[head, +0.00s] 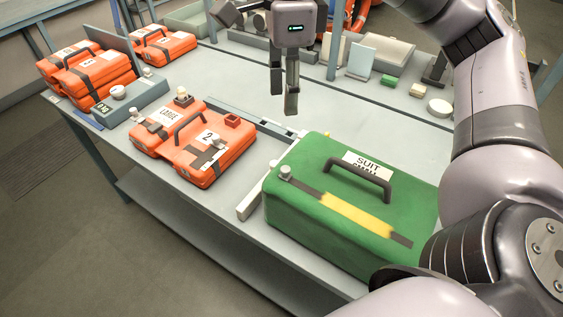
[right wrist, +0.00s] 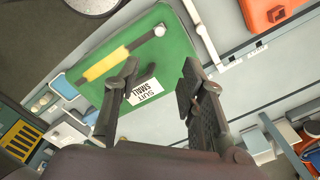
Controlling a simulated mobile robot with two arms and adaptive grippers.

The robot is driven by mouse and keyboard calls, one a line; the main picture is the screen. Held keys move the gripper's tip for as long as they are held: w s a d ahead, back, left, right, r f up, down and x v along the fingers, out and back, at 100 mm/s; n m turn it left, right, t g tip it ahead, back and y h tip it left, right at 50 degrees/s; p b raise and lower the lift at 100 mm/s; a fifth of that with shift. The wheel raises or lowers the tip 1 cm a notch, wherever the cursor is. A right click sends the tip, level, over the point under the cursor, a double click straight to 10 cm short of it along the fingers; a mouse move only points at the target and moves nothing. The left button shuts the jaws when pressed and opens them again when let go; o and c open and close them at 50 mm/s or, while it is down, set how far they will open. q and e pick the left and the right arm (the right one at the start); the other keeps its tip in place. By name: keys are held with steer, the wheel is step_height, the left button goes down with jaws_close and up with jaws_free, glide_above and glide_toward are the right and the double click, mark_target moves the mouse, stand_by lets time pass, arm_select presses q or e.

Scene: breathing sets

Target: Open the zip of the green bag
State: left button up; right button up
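The green bag (head: 315,222) lies on the table at the front right, with a white label reading SUIT and a dark carry handle (head: 345,177) on top. Along its top runs a dark zip strip with a yellow section (head: 355,213). A small grey pull (head: 286,172) sits at the strip's left end; it also shows in the right wrist view (right wrist: 160,30). My right gripper (head: 284,108) points down, raised beyond the bag in the head view. Its fingers (right wrist: 157,95) are apart with nothing between them, above the bag's label side. My left gripper is not seen.
Orange bags (head: 183,157) lie left of the green bag, with more (head: 85,72) at the far left. A grey case (head: 135,104) stands between them. A white bar (head: 250,197) lies beside the green bag. Small items and trays (head: 385,55) line the back.

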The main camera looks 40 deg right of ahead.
glide_above(285, 168)
step_height(285, 168, down, 4)
step_height(285, 168, down, 12)
steer(key=shift+r+p, duration=0.2)
steer(key=shift+p, duration=0.6)
steer(key=shift+s+f, duration=0.1)
steer(key=shift+f, duration=0.65)
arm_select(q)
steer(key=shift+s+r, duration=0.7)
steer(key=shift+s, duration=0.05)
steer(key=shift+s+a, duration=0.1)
arm_select(e)
steer(key=shift+c, duration=0.3)
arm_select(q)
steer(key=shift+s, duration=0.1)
arm_select(e)
jaws_close()
